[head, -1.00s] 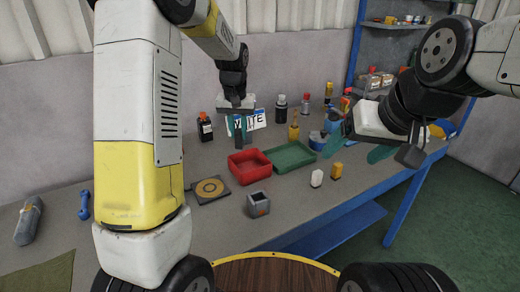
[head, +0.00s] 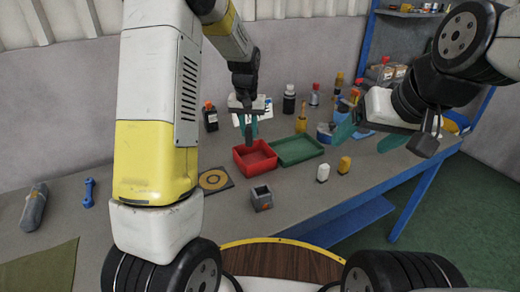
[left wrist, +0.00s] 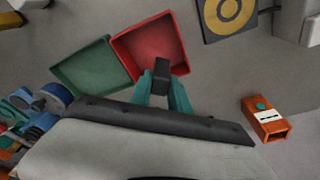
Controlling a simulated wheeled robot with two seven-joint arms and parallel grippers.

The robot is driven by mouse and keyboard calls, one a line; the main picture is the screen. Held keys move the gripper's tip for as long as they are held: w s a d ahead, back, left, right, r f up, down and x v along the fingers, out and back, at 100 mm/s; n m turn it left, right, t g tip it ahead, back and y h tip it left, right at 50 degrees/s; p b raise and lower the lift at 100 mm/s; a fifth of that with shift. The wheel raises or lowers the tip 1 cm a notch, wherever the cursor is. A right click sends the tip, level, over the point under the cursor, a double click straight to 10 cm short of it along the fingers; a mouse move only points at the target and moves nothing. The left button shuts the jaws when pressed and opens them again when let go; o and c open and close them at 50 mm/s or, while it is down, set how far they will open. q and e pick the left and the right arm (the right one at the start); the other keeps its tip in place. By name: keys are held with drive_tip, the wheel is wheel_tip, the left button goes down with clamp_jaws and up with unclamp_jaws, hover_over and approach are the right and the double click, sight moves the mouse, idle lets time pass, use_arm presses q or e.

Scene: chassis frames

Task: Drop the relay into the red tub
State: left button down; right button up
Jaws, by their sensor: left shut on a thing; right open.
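The relay, a small dark block (head: 249,138), is held between the teal fingers of my left gripper (head: 248,128). In the left wrist view the relay (left wrist: 161,69) shows at the fingertips, in front of the red tub. The red tub (head: 260,171) is a shallow open square box on the bench, and its visible floor looks empty. It also shows in the left wrist view (left wrist: 137,38). My left gripper is above the tub's back part; the exact height is hard to tell. My right gripper (head: 368,138) is open and empty, over the right part of the bench.
A green tray (head: 305,157) sits against the red tub's right side. A black plate with a yellow ring (head: 215,180) lies left of it. A grey open cube (head: 262,200), a white block (head: 323,173) and a yellow block (head: 345,165) stand in front. Several bottles stand behind.

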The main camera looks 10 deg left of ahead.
use_arm(q)
drive_tip(key=c, duration=1.1)
unclamp_jaws()
drive_tip(key=shift+c, duration=0.2)
drive_tip(key=r, duration=0.5)
drive_tip(key=s+r, duration=0.1)
drive_tip(key=r, duration=0.1)
drive_tip(key=shift+r, duration=0.2)
drive_tip(key=shift+s+r, duration=0.2)
drive_tip(key=shift+r, duration=0.05)
drive_tip(key=s+a+r+t+h, duration=0.1)
drive_tip(key=s+a+r+t, duration=0.1)
drive_tip(key=s+r, duration=0.85)
drive_tip(key=s+f+t+h, duration=0.1)
drive_tip(key=s+t, duration=0.1)
drive_tip(key=s, duration=1.5)
drive_tip(key=shift+d, duration=0.15)
